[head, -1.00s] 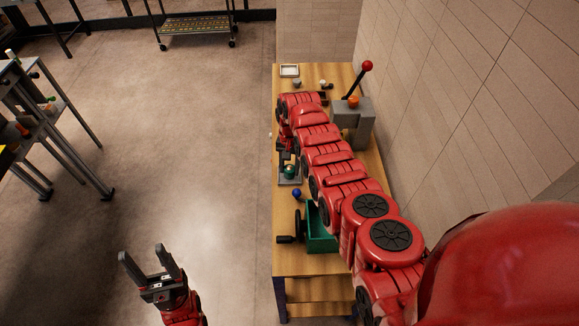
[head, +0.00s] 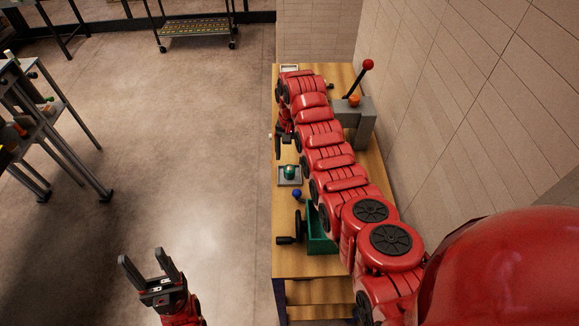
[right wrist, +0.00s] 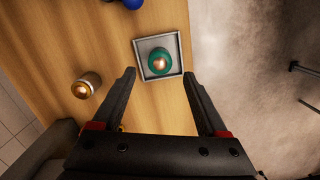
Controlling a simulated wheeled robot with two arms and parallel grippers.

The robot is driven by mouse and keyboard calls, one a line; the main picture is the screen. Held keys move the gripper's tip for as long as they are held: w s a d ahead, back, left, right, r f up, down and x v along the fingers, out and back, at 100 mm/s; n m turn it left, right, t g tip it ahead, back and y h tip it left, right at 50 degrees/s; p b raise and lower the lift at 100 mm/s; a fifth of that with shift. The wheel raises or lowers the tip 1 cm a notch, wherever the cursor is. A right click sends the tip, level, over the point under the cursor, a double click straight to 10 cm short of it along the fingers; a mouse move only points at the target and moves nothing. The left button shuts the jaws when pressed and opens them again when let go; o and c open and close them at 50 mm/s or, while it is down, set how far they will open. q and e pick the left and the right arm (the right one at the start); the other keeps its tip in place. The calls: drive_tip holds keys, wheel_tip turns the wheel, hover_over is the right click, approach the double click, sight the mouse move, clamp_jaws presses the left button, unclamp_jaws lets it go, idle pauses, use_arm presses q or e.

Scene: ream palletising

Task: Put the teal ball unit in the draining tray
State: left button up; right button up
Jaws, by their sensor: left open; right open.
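The teal ball unit (head: 290,172) sits inside the square grey draining tray (head: 281,182) on the wooden bench. In the right wrist view the teal ball unit (right wrist: 160,62) also lies within the rim of the tray (right wrist: 143,46). My right gripper (head: 279,148) is open and empty, clear of the ball and a little beyond the tray in the head view. Its open fingers (right wrist: 163,75) show in the right wrist view. My left gripper (head: 152,256) is open and empty over the floor, left of the bench.
A grey lever press (head: 357,120) stands by the wall. A brass-coloured piece (right wrist: 86,86) lies beside the tray.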

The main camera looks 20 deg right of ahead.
wheel_tip(320, 180, up, 7)
drive_tip(key=p, duration=0.3)
drive_tip(key=shift+w+d+f, duration=0.15)
drive_tip(key=shift+w+f, duration=0.05)
drive_tip(key=shift+w, duration=0.05)
